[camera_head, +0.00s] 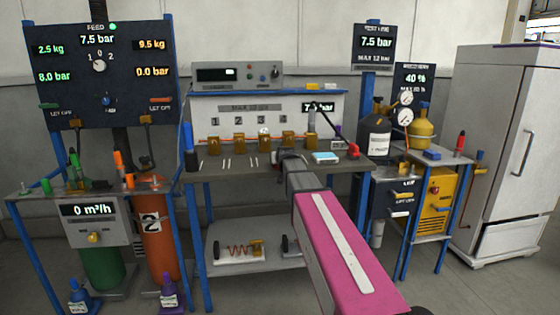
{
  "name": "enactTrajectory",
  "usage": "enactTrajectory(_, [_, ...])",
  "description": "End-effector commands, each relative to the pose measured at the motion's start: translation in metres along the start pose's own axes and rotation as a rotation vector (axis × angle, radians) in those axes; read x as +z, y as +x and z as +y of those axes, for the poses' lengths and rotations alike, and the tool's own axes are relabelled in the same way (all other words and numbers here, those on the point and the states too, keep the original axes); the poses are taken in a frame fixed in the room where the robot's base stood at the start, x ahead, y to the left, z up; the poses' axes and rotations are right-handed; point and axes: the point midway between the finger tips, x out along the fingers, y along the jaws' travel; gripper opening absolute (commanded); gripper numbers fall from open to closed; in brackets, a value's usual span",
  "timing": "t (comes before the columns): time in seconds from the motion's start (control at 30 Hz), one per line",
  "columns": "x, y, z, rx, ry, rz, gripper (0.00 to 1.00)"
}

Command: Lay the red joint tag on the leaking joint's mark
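A row of several brass joints (239,145) stands on the grey bench (225,172), under a panel (236,107) with numbers above them. Thin white strips (227,163) lie on the bench in front of the joints. I cannot tell which joint leaks or which strip is its mark. I cannot make out the red joint tag for certain; a red piece (352,150) at the bench's right end is too small to identify. My pink and grey arm reaches to the bench's front edge. My gripper (289,157) is a small dark shape at its end, its fingers not distinguishable.
A light-blue pad (325,157) lies on the bench right of my gripper. A dark curved hose (325,108) is behind it. A feed stand (97,75) is on the left. The bench's left front is mostly clear.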

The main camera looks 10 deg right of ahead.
Motion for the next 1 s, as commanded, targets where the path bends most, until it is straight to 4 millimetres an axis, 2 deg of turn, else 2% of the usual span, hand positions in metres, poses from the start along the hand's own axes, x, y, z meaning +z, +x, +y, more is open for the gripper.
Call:
enactTrajectory(0.4, [0.006, 0.002, 0.000, 0.000, 0.000, 0.001, 0.51])
enactTrajectory(0.43, [0.006, 0.002, 0.000, 0.000, 0.000, 0.001, 0.80])
enactTrajectory(0.5, [0.006, 0.002, 0.000, 0.000, 0.000, 0.001, 0.99])
enactTrajectory(0.9, [0.003, 0.001, 0.000, 0.000, 0.000, 0.001, 0.99])
enactTrajectory(1.0, [0.004, -0.008, 0.000, 0.000, 0.000, 0.001, 0.99])
